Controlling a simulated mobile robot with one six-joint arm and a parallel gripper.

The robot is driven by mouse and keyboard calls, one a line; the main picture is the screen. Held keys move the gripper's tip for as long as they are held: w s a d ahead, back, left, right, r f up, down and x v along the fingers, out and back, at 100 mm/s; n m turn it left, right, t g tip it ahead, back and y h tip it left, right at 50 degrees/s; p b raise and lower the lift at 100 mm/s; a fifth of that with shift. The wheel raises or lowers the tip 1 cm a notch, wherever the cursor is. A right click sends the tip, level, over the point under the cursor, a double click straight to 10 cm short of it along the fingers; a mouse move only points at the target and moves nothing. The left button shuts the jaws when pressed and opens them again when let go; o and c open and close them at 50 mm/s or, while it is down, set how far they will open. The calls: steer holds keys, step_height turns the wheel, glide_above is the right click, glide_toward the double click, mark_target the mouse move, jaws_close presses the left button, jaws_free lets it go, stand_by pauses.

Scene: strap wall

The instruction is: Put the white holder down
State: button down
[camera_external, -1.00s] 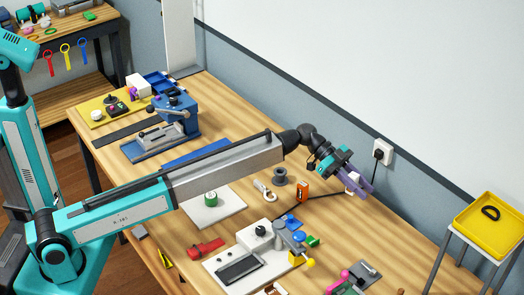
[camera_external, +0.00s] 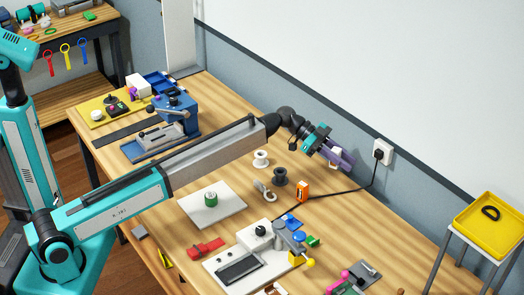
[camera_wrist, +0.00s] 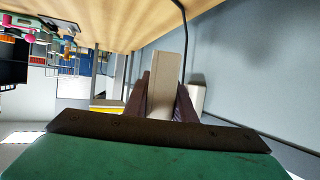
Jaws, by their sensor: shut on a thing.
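My gripper (camera_external: 343,160) is shut on the white holder (camera_external: 335,165), at the back of the wooden table close to the wall. In the external view only a small pale part of the holder shows below the purple fingers. In the wrist view the holder (camera_wrist: 167,78) is a pale, flat upright piece between the dark fingers of my gripper (camera_wrist: 162,103). A second pale part shows just right of the fingers; I cannot tell if it belongs to the holder. The holder seems to be held off the tabletop, but its lower edge is hard to see.
A dark spool (camera_external: 280,177) and a white spool (camera_external: 261,158) stand left of my gripper. A white plate (camera_external: 190,207) lies nearer the front. Bare wood shows between them.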

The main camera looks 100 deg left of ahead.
steer(key=p, duration=0.1)
glide_above(341, 191)
steer(key=shift+d+f, duration=0.1)
steer(key=shift+f, duration=2.95)
steer(key=shift+f+p, duration=0.4)
steer(key=shift+f, duration=1.45)
steer(key=shift+f+b, duration=0.15)
steer(key=shift+b, duration=0.15)
steer(key=c, duration=1.5)
jaws_free()
steer(key=shift+r+p, duration=0.25)
steer(key=shift+p, duration=0.15)
steer(key=shift+s, duration=0.4)
steer(key=b+v, duration=0.3)
steer(key=v, duration=0.8)
steer(key=shift+a+r, duration=0.1)
steer(key=shift+a, duration=0.15)
